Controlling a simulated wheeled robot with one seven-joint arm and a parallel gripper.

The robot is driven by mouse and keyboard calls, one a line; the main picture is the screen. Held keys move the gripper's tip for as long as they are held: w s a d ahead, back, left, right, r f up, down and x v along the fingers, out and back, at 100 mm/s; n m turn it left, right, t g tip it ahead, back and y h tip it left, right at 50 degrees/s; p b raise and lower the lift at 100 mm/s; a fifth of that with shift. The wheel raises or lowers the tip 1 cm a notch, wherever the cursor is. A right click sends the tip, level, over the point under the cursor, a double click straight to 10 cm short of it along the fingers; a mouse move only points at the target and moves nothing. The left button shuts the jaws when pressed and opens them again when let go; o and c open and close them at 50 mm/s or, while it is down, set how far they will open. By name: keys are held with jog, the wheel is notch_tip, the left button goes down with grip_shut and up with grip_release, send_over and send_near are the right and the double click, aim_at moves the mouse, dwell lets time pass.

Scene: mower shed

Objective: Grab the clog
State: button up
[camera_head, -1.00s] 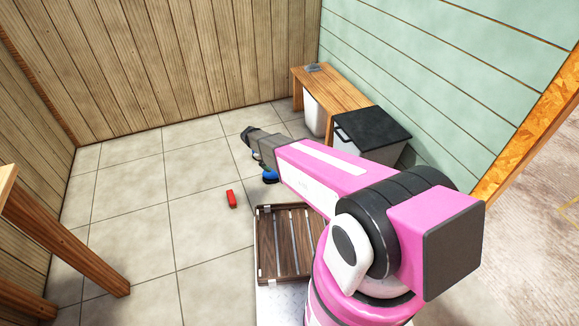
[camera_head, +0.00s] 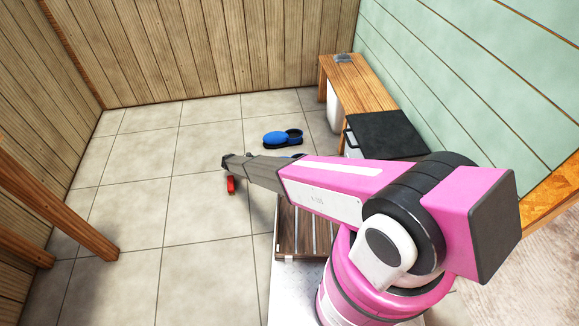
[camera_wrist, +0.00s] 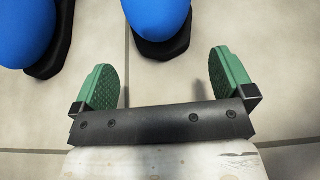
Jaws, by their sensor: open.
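A pair of blue clogs (camera_head: 275,138) with dark soles lies on the tiled floor, just beyond my arm in the head view. In the wrist view one blue rounded end (camera_wrist: 158,18) is at the top, ahead of the gap between my fingers. A second blue end (camera_wrist: 27,30) is at the upper left, outside the gap. Both are cut off by the frame's top edge. My gripper (camera_wrist: 166,72) has two green ridged fingers spread wide with only floor between them. In the head view its dark end (camera_head: 229,162) hangs over the floor, left of the clogs.
A red block (camera_head: 231,186) lies on the floor beside my gripper's end. A slatted wooden rack (camera_head: 290,235) is below my arm. A wooden bench (camera_head: 352,82) and a black-topped box (camera_head: 385,132) stand along the green wall.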

jog(key=x, duration=0.8)
jog(key=shift+d, duration=0.4)
jog(key=c, duration=0.8)
jog(key=shift+r, duration=0.1)
